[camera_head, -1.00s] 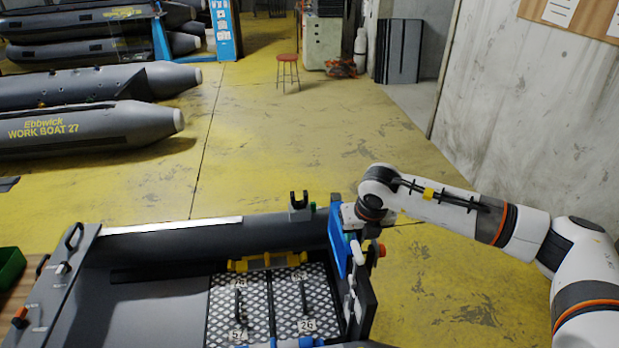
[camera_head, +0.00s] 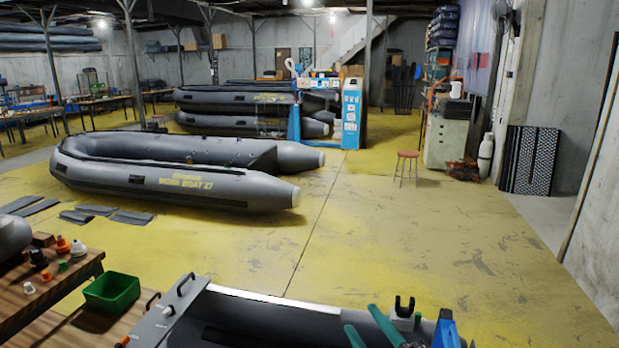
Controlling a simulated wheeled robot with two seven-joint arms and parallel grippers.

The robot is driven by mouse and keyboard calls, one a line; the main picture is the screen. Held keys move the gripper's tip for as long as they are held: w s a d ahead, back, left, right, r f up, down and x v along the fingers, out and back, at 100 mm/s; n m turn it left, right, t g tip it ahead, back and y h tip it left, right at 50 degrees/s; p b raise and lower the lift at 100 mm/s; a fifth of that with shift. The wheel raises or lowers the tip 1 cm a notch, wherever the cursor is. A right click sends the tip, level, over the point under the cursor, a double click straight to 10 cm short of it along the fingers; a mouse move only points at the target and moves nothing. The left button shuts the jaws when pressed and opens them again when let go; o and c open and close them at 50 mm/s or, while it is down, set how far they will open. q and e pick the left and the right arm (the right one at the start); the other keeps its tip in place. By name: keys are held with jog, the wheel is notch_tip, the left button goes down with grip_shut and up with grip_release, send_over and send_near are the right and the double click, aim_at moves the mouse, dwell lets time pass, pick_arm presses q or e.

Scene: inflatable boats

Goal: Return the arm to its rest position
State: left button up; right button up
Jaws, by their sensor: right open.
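My right gripper (camera_head: 370,327) shows at the bottom edge as two teal fingers spread apart, with nothing seen between them. Its arm is out of the picture. A blue part (camera_head: 447,328) stands right of the bracket, cut off by the bottom edge. My left gripper is not in view.
A wooden bench (camera_head: 50,292) with a green bin (camera_head: 112,291) and small fittings is at lower left. A grey work boat (camera_head: 180,170) lies beyond. A red stool (camera_head: 406,168) and a cabinet (camera_head: 447,140) stand at the back right. The yellow floor (camera_head: 420,235) between is clear.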

jog(key=s+d+f+m+g+h, duration=0.3)
jog(key=d+f+m+h, duration=0.3)
jog(key=f+m, duration=0.15)
jog(key=s+d+f+m+g+h, duration=0.3)
jog(key=d+f+m+h, duration=0.3)
jog(key=f+m, duration=0.15)
jog(key=s+f+g+y, duration=0.1)
jog(key=s+f+g, duration=0.95)
jog(key=s, duration=0.65)
notch_tip(320, 180, down, 31)
jog(key=s+b, duration=0.1)
jog(key=b, duration=0.3)
jog(key=s+d+f+g+b, duration=0.1)
jog(key=s+d+f+b, duration=0.1)
jog(key=s+f, duration=1.4)
notch_tip(320, 180, down, 3)
jog(key=shift+s+r+b, duration=0.1)
jog(key=shift+s+b, duration=0.2)
jog(key=shift+b, duration=0.6)
